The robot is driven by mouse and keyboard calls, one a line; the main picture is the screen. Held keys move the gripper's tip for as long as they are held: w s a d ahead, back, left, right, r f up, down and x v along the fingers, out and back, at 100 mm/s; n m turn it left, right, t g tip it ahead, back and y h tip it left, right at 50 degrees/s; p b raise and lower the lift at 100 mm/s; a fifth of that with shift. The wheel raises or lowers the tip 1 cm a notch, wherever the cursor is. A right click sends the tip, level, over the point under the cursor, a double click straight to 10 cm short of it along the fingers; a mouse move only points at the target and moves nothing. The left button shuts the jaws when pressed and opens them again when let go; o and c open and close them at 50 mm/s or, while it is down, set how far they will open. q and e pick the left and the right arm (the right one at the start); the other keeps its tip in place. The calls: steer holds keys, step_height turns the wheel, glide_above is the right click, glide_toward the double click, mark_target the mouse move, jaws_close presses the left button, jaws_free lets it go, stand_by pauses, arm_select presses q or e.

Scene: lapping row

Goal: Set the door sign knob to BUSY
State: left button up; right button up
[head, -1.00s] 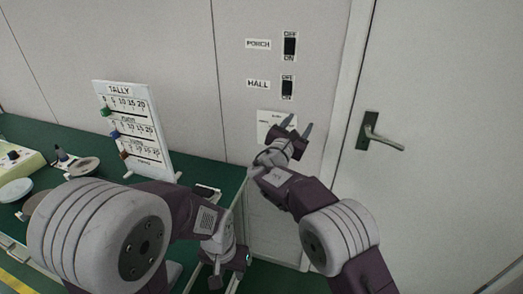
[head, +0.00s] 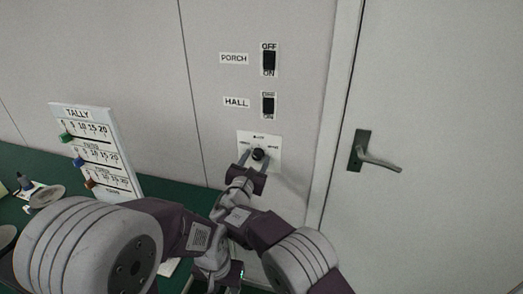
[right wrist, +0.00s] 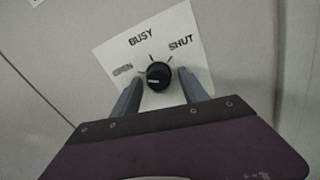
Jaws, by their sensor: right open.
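The door sign is a white plate (right wrist: 104,52) on the wall, marked OPEN at left, BUSY at top and SHUT at right; it also shows in the head view (head: 274,139). Its round black knob (right wrist: 158,74) has a pale mark that appears turned toward the OPEN side. My right gripper (right wrist: 160,82) is open, with one finger on each side of the knob; I see gaps between fingers and knob. In the head view my right gripper (head: 255,161) reaches up to the plate. My left gripper (head: 234,274) is low, away from the sign, its jaws unclear.
Two black wall switches, PORCH (head: 270,60) and HALL (head: 268,104), sit above the sign. A door with a lever handle (head: 372,160) is at right. A green table (head: 186,193) with a TALLY board (head: 82,113) is at left.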

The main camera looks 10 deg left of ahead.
steer(key=shift+w, duration=0.2)
steer(key=shift+s+r, duration=0.25)
steer(key=shift+s, duration=0.25)
steer(key=shift+c, duration=0.5)
jaws_close()
